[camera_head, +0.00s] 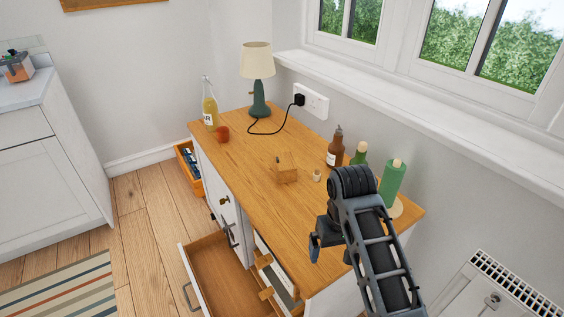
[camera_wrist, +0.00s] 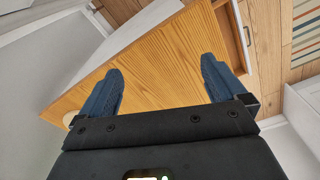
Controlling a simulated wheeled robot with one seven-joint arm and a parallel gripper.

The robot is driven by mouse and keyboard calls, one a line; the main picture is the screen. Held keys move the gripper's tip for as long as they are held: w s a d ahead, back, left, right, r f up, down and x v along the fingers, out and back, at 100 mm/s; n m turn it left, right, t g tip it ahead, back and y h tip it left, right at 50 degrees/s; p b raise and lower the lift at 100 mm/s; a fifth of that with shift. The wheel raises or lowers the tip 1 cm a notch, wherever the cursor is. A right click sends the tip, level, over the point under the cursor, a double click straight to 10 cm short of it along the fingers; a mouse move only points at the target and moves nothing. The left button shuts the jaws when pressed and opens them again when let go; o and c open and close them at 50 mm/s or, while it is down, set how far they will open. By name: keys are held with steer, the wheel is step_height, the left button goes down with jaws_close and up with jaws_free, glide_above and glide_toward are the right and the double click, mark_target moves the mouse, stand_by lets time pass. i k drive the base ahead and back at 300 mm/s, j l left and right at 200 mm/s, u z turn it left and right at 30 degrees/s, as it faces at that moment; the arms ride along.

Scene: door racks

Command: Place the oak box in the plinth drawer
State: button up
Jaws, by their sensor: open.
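The oak box (camera_head: 285,168), a small light-wood block with a sloped top, stands on the wooden top of the cabinet (camera_head: 245,160). A wide, low drawer (camera_head: 218,268) is pulled out at the cabinet's front and looks empty; I cannot tell for sure that it is the plinth drawer. My gripper (camera_head: 325,236) is over the near end of the cabinet top, apart from the box. In the wrist view its two blue fingers (camera_wrist: 162,65) are spread with nothing between them, above bare wood. The box is not recognisable there.
Bottles (camera_head: 335,150) and a green cylinder (camera_head: 392,182) stand along the wall side. A lamp (camera_head: 258,75), yellow bottle (camera_head: 210,108) and red cup (camera_head: 222,134) stand at the far end. The floor left is clear.

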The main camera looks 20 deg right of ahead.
mark_target(227, 290)
steer(key=i, duration=1.25)
